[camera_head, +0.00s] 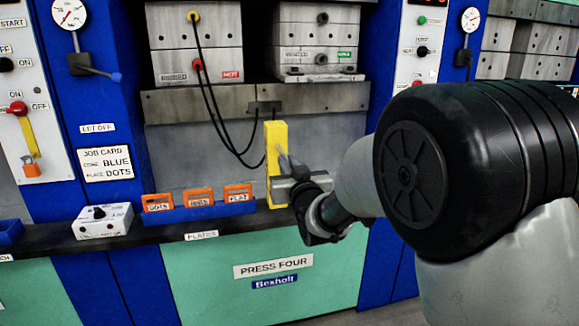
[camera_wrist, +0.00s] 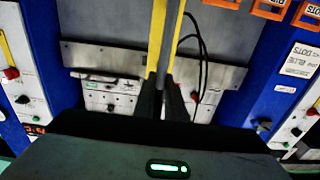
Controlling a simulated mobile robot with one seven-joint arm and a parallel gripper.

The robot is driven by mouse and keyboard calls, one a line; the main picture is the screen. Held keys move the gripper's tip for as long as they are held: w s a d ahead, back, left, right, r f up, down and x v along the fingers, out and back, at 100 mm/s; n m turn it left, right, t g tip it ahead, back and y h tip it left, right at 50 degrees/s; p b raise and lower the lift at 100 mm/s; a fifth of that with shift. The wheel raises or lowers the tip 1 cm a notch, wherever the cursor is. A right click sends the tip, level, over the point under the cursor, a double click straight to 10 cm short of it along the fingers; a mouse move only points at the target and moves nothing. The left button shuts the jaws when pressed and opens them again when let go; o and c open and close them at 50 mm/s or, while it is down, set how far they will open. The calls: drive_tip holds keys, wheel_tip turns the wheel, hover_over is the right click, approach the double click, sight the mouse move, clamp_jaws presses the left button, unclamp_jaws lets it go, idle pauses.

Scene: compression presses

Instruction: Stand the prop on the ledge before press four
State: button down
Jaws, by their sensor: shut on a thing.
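The prop (camera_head: 275,142) is a tall yellow bar. It stands roughly upright in front of the press's grey back panel, just above the dark ledge (camera_head: 170,232). My gripper (camera_head: 284,172) is shut on it from the right and covers part of its lower half. The prop's foot is close to the ledge; I cannot tell whether it touches. In the wrist view the prop (camera_wrist: 176,35) runs up from between my dark fingers (camera_wrist: 164,95). Press four (camera_head: 315,265) has a green front with its name label.
A blue rack with several orange plates (camera_head: 198,197) sits on the ledge left of the prop. A grey switch box (camera_head: 103,220) is farther left. Black cables (camera_head: 222,125) hang from the upper block just behind the prop. The ledge between rack and prop is narrow.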

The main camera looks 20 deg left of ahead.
drive_tip(key=shift+f+x, duration=0.1)
drive_tip(key=shift+x, duration=0.85)
drive_tip(key=shift+f+x, duration=0.15)
drive_tip(key=shift+x, duration=0.85)
drive_tip(key=shift+w+a+f, duration=0.4)
drive_tip(key=shift+w+f, duration=0.05)
drive_tip(key=shift+w, duration=0.25)
drive_tip(key=shift+w+a+f, duration=0.4)
drive_tip(key=shift+w+f, duration=0.05)
drive_tip(key=shift+w, duration=0.25)
drive_tip(key=shift+f, duration=0.55)
